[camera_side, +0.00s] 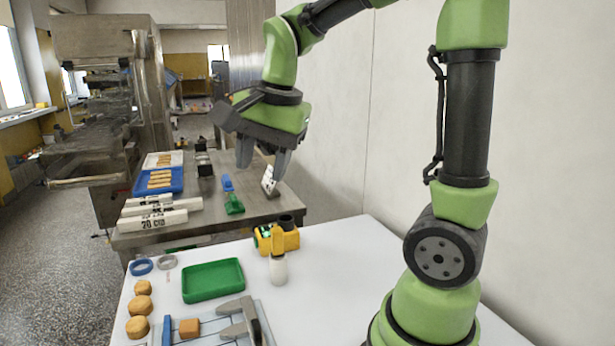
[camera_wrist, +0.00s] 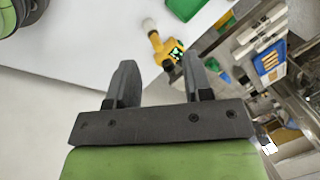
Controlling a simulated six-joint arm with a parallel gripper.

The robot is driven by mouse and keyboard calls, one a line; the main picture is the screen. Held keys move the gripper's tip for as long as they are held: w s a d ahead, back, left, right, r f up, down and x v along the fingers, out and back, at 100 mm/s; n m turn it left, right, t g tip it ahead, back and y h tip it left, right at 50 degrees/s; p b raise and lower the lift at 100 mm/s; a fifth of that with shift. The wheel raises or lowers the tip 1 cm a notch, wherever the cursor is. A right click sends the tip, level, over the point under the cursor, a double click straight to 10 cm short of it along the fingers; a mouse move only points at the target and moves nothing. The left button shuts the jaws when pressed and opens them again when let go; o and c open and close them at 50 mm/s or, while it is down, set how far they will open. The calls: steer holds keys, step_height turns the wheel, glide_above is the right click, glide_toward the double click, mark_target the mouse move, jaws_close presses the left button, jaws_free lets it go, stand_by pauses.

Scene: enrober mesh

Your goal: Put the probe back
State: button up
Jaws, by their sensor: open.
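My gripper (camera_side: 263,162) is open and empty, pointing down high above the far end of the white table. In the wrist view its two fingers (camera_wrist: 159,75) stand apart with nothing between them. A yellow instrument (camera_side: 290,240) with a dark round opening and a small green-lit display sits near the white table's far edge. A white cylindrical piece (camera_side: 278,270) with a yellow top stands against its front; I cannot tell whether this is the probe or whether the two are joined. In the wrist view the yellow instrument (camera_wrist: 160,45) shows beyond the fingertips.
A green tray (camera_side: 213,280), tape rings (camera_side: 141,267), round tan pieces (camera_side: 137,327) and calipers (camera_side: 240,318) lie on the white table. The steel table (camera_side: 200,228) behind holds a blue tray (camera_side: 159,181), white bars and a green-and-blue tool (camera_side: 233,203). The white table's right side is clear.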

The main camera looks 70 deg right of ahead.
steer(key=s+a+r+n+t+y, duration=0.1)
steer(key=s+a+n+t+y, duration=0.1)
steer(key=s+a+n+t, duration=0.2)
steer(key=s+a+n, duration=0.3)
steer(key=s+n, duration=0.3)
steer(key=n, duration=0.2)
steer(key=shift+s+a+r, duration=0.25)
steer(key=shift+s+a, duration=0.1)
